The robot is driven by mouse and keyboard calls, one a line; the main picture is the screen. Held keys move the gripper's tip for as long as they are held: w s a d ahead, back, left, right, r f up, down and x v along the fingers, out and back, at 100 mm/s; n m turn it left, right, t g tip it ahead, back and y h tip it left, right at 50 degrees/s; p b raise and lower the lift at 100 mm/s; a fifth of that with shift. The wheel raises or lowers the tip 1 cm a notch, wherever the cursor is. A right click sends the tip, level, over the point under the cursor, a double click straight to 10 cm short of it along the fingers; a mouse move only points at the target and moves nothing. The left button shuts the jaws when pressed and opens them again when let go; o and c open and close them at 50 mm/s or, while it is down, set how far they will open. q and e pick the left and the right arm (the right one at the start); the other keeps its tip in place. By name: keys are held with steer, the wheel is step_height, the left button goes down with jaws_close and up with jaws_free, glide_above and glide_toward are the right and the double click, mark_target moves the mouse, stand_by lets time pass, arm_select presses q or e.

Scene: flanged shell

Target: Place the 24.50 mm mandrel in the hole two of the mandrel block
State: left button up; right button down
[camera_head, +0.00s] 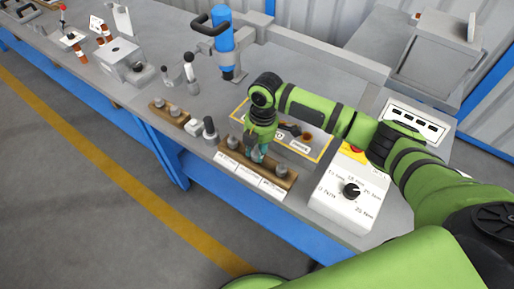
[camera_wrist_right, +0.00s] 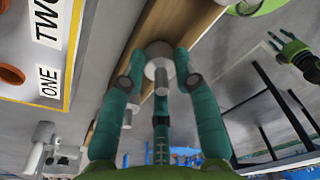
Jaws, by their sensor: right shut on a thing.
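My right gripper (camera_head: 259,153) points down at the wooden block (camera_head: 287,184) near the front edge of the bench. In the right wrist view its teal fingers (camera_wrist_right: 160,85) are shut around a grey mandrel (camera_wrist_right: 160,68), which is at the wooden block (camera_wrist_right: 196,17). I cannot tell whether the mandrel is still seated in the block. Another grey mandrel (camera_head: 232,142) stands in the block to the left, and one (camera_head: 281,170) to the right. Size markings are unreadable. My left gripper (camera_wrist_right: 290,47) seems to show small at the upper right of the wrist view; its state is unclear.
A yellow-bordered board (camera_head: 322,152) lies behind the block; its ONE and TWO labels (camera_wrist_right: 48,80) show in the wrist view. A white dial box (camera_head: 348,195) stands to the right. A second wooden block (camera_head: 169,113) is at the left, and a blue tool (camera_head: 222,40) stands behind.

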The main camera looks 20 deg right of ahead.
arm_select(q)
steer(key=shift+w, duration=0.1)
arm_select(e)
steer(key=c, duration=0.9)
jaws_free()
steer(key=shift+f, duration=0.15)
steer(key=shift+c, duration=0.2)
arm_select(q)
steer(key=shift+w, duration=0.4)
steer(key=shift+d, duration=0.1)
steer(key=shift+s+f+b, duration=0.1)
steer(key=shift+f+b, duration=0.5)
steer(key=shift+b, duration=0.05)
arm_select(e)
step_height(320, 180, up, 12)
steer(key=d, duration=0.1)
steer(key=shift+w+d, duration=0.15)
